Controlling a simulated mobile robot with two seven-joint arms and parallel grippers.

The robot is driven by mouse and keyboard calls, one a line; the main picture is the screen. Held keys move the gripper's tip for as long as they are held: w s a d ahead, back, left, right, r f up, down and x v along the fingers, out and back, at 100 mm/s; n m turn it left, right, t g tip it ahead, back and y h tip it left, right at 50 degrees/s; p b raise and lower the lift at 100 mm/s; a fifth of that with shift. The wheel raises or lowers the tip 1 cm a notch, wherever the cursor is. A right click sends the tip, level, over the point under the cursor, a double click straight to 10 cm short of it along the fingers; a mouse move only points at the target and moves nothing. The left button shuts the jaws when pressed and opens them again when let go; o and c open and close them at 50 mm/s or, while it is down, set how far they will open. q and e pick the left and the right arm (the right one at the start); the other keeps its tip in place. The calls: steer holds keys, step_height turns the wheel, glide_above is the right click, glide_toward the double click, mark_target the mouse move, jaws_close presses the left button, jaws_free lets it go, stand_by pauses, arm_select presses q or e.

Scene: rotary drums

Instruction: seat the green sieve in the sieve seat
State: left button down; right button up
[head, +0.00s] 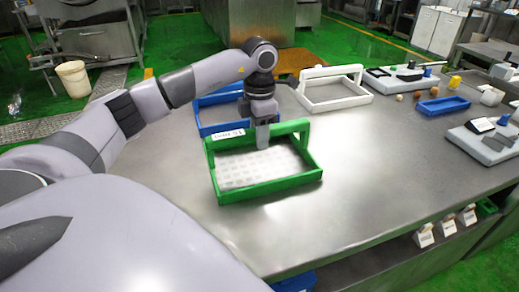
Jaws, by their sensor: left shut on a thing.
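The green sieve (270,187) is a rectangular green frame with a pale mesh floor and a raised handle bar bearing a white label (229,134). It is at the middle of the steel table; I cannot tell whether it rests on the top or hangs just above it. My left gripper (262,138) points down and is shut on the handle bar of the green sieve, hiding part of it. My right gripper is not in view. I cannot single out the sieve seat in this view.
A blue frame (207,99) stands behind the green sieve, partly hidden by my left arm. A white handled frame (335,104) stands further back. A blue tray (443,105) and grey-white devices (489,145) are at the right. The table's front right is clear.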

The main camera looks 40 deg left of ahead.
arm_select(q)
steer(key=shift+r, duration=0.1)
steer(key=shift+r, duration=0.75)
step_height(320, 180, up, 7)
steer(key=shift+r, duration=0.1)
step_height(320, 180, up, 11)
steer(key=p, duration=0.4)
steer(key=shift+p, duration=0.35)
steer(key=s+d+f+m, duration=0.2)
steer(key=d+f+m, duration=0.7)
steer(key=m, duration=0.6)
steer(key=s+d+f+m, duration=0.3)
steer(key=d+f+m, duration=0.6)
steer(key=m, duration=0.6)
steer(key=shift+s+d+m, duration=0.3)
steer(key=shift+s+d, duration=0.05)
steer(key=shift+d, duration=0.35)
